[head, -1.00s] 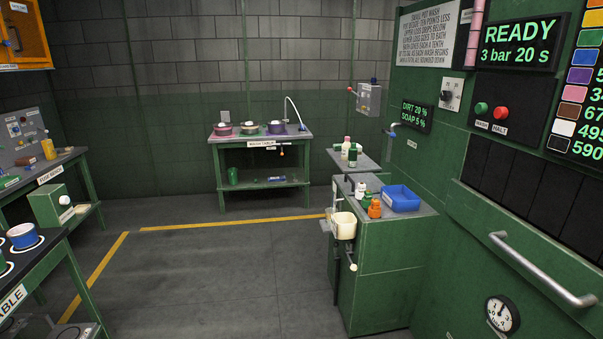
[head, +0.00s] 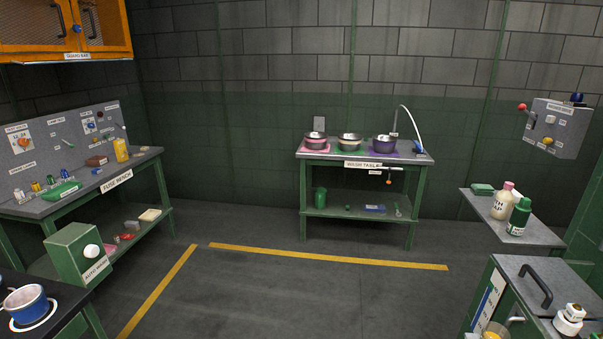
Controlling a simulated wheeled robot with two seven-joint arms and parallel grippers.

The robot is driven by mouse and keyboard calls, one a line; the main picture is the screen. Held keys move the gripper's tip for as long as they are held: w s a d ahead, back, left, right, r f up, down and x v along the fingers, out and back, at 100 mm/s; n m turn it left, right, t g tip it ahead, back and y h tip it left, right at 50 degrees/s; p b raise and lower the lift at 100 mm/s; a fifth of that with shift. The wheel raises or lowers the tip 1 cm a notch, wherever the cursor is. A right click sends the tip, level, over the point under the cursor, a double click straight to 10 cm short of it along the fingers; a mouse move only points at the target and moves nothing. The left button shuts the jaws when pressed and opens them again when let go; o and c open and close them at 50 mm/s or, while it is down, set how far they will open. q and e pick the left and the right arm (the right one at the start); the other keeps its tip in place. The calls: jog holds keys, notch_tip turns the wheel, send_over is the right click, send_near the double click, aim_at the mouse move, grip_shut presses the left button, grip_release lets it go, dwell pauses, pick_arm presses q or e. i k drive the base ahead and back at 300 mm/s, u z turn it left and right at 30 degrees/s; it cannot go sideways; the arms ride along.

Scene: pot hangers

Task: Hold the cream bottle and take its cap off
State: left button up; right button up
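A cream bottle (head: 501,203) with a pink cap (head: 508,186) stands upright on the small grey shelf (head: 552,239) at the right. The cap sits on the bottle's top. A green bottle (head: 519,216) with a white label stands close beside it, to its right and nearer to me. Neither of my grippers is in the head view.
A bench (head: 14,207) runs along the left, with an orange cabinet (head: 75,28) above it. The wash table (head: 320,156) with several bowls stands at the back. A cabinet (head: 505,270) with a dark handle is at the front right. The middle floor is clear, with yellow lines.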

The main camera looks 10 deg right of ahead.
aim_at(504, 200)
jog(key=i, duration=2.15)
jog(key=z, duration=1.05)
jog(key=i, duration=1.15)
jog(key=z, duration=1.6)
jog(key=i, duration=0.65)
jog(key=z, duration=0.35)
